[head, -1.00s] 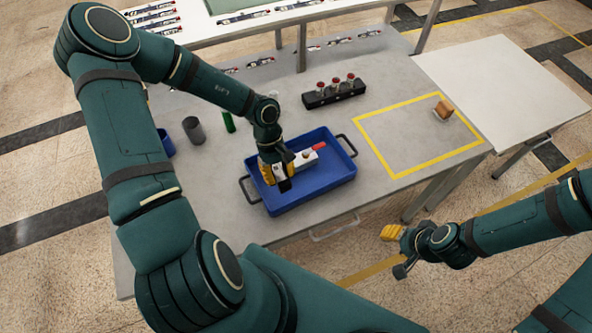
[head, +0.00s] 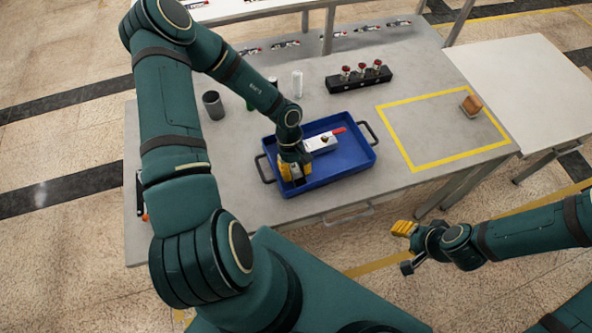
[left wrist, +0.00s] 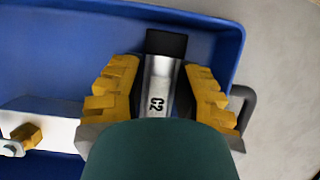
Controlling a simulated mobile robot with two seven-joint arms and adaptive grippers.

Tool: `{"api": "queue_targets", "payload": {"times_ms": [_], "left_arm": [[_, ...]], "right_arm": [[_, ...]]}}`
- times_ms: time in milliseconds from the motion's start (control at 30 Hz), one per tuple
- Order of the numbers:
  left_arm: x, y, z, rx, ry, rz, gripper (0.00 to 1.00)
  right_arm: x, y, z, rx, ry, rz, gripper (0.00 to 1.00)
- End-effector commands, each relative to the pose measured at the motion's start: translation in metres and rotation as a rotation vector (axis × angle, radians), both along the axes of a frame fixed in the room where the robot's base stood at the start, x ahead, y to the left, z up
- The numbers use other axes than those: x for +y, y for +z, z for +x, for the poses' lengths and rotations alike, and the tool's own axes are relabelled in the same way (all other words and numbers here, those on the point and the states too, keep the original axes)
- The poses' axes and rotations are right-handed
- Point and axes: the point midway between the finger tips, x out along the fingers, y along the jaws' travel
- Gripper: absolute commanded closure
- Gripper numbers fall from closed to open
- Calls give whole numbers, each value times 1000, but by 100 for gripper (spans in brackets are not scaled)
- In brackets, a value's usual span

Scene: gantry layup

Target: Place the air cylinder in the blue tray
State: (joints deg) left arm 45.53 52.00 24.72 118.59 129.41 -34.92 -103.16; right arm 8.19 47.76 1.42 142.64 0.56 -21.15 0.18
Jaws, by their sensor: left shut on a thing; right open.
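The air cylinder (left wrist: 158,85) is a silver barrel marked C2 with a black end cap. My left gripper (left wrist: 155,98) is shut on it, with yellow fingers on both sides. In the head view my left gripper (head: 292,172) is low inside the near left part of the blue tray (head: 345,170). In the left wrist view the cylinder is over the tray floor near a wall; I cannot tell whether it touches the floor. My forearm hides part of the cylinder. My right gripper (head: 404,245) is open and empty, off the table's near side.
A silver block (head: 320,143) with a brass fitting and a red part is in the tray beside my left gripper. A grey cup (head: 213,105), a clear cylinder (head: 297,84) and a black rack (head: 360,79) stand behind. A yellow-outlined area (head: 440,130) at right is mostly clear.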

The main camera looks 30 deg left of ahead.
Motion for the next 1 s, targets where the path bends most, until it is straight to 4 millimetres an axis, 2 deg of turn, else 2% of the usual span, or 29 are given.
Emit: {"api": "queue_targets", "payload": {"times_ms": [67, 100, 133, 533, 667, 1000], "left_arm": [[0, -2, 0, 1, 1, -1, 100], [0, -2, 0, 1, 1, -1, 50], [0, -2, 0, 1, 1, -1, 42], [0, 1, 0, -1, 0, 2, 42], [6, 19, 4, -2, 4, 1, 42], [28, 83, 20, -1, 4, 0, 42]], "right_arm": [[0, 2, 0, 0, 0, 0, 53], [0, 1, 0, 0, 0, 0, 53], [0, 1, 0, 0, 0, 0, 53], [0, -1, 0, 0, 0, 0, 53], [0, 6, 0, 0, 0, 1, 53], [-1, 24, -1, 0, 1, 4, 53]]}}
